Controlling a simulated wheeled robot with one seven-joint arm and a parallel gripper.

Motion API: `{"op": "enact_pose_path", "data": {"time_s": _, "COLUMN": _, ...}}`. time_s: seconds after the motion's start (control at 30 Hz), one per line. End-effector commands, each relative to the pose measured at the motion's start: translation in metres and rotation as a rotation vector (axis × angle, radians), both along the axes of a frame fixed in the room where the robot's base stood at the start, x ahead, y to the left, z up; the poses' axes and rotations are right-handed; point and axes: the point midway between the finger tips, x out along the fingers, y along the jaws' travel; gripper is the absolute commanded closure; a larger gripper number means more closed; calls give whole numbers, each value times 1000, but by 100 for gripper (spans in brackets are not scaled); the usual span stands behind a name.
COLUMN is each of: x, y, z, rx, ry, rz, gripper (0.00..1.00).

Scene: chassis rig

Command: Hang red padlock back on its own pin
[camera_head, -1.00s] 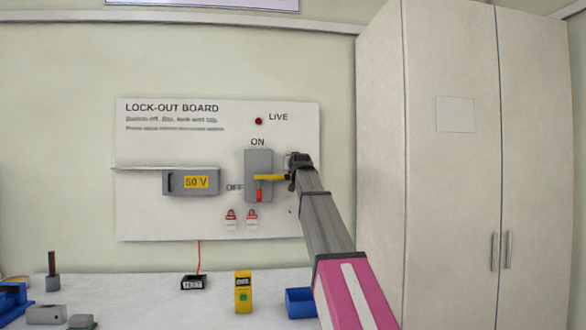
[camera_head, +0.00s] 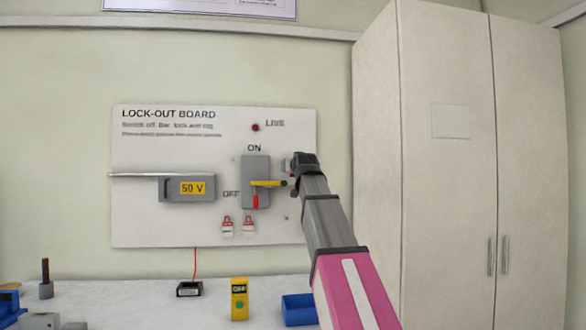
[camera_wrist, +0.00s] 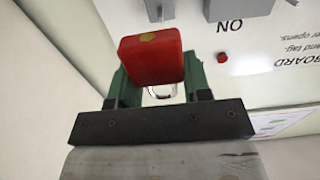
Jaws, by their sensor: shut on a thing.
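The red padlock (camera_wrist: 152,58) is between the green fingers of my gripper (camera_wrist: 158,88) in the wrist view, its pale shackle showing below the body. My gripper is shut on it. In the head view my gripper (camera_head: 302,163) is in front of the right edge of the lock-out board (camera_head: 140,220), right of the grey switch box (camera_head: 256,172). The padlock cannot be made out there. A small bare pin (camera_head: 287,217) shows low on the board's right side. Whether it is the padlock's own pin cannot be told.
A yellow lever (camera_head: 268,183) crosses the switch box, with a red piece (camera_head: 256,201) below it. Two red-and-white tags (camera_head: 227,227) hang below. A grey 50 V box (camera_head: 187,188) is at left. A tall cabinet (camera_head: 430,190) stands right. The bench holds a yellow tester (camera_head: 239,300) and blue bin (camera_head: 299,310).

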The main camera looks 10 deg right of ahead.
Motion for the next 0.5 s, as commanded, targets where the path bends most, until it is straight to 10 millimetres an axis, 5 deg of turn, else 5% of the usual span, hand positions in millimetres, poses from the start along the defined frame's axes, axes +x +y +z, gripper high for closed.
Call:
{"op": "enact_pose_path", "data": {"time_s": 0.23, "x": -31, "y": 0, "z": -1, "rx": 0, "ry": 0, "rz": 0, "gripper": 82}}
{"op": "enact_pose_path", "data": {"time_s": 0.5, "x": -31, "y": 0, "z": 0, "rx": 0, "ry": 0, "rz": 0, "gripper": 82}}
